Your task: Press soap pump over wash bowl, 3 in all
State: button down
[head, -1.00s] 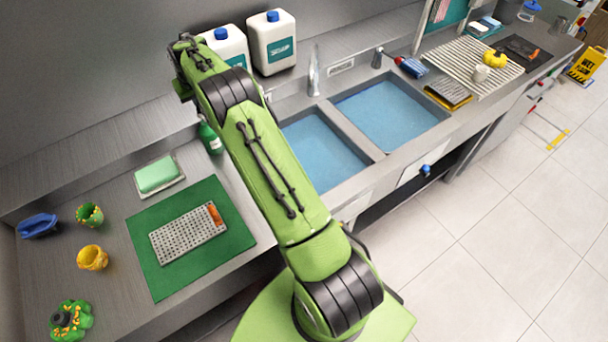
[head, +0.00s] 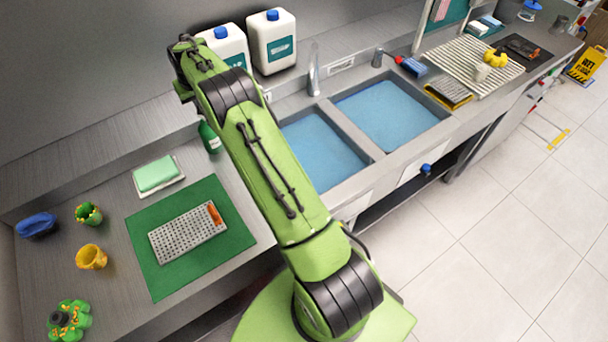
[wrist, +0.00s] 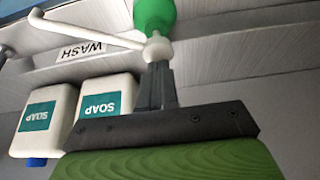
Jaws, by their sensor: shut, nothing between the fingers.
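The green soap bottle (head: 209,137) stands on the counter left of the sinks, partly hidden by my arm. In the wrist view, which is upside down, the bottle (wrist: 153,14) shows with its white pump head (wrist: 157,49) and a long white spout (wrist: 88,32) reaching left. My gripper (wrist: 158,68) is shut and empty, its fingertips at the top of the pump head, seemingly touching it. The head view hides the gripper behind my arm. Two sink bowls hold blue water, the left one (head: 318,145) and the right one (head: 393,110). A WASH label (wrist: 81,51) shows behind the spout.
Two white soap jugs (head: 272,42) stand on the back ledge. A faucet (head: 314,70) rises behind the sinks. A green mat (head: 150,268) with a grater (head: 188,235), a soap-green block (head: 157,174) and cups (head: 91,257) are on the left counter.

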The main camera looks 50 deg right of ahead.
jog(key=shift+s+f+b, duration=0.1)
jog(key=shift+f+b, duration=0.45)
jog(key=shift+f, duration=0.5)
jog(key=shift+r+p, duration=1.05)
jog(key=shift+r, duration=0.3)
jog(key=shift+f, duration=0.1)
